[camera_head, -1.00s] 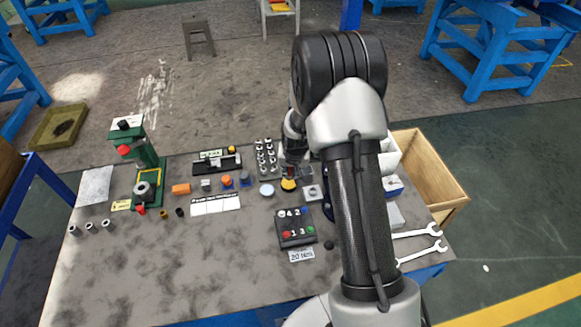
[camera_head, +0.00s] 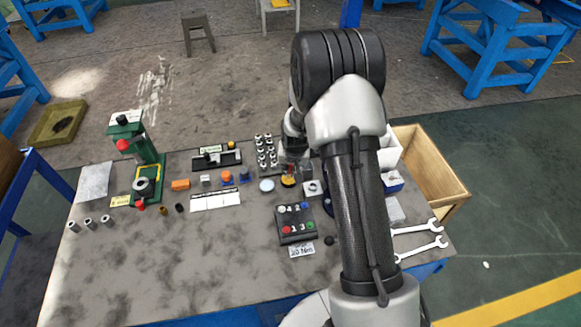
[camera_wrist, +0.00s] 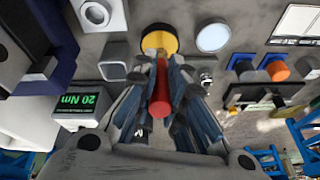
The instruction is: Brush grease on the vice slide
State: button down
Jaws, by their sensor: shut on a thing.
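My gripper (camera_wrist: 160,75) is shut on a brush with a red handle (camera_wrist: 160,100). The brush's pale end lies over a round yellow pad or tin (camera_wrist: 160,30) in the wrist view; I cannot tell if they touch. In the head view my gripper (camera_head: 292,168) is small and partly hidden by my arm, just above the yellow round (camera_head: 288,183). The likely vice, a low black device with a label (camera_head: 216,159), lies on the bench to the left of my gripper. It also shows at the right in the wrist view (camera_wrist: 262,95).
A socket rack (camera_head: 266,153) stands close beside my gripper. A white disc (camera_head: 267,185), blue and orange parts and a green press (camera_head: 146,165) lie further left. A button box (camera_head: 296,222) and wrenches (camera_head: 420,235) lie nearer.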

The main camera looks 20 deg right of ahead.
jog(key=shift+f+b, duration=0.45)
jog(key=shift+f, duration=0.15)
dwell(1.3)
jog(key=shift+r, duration=0.1)
jog(key=shift+r+p, duration=2.2)
jog(key=shift+r, duration=1.2)
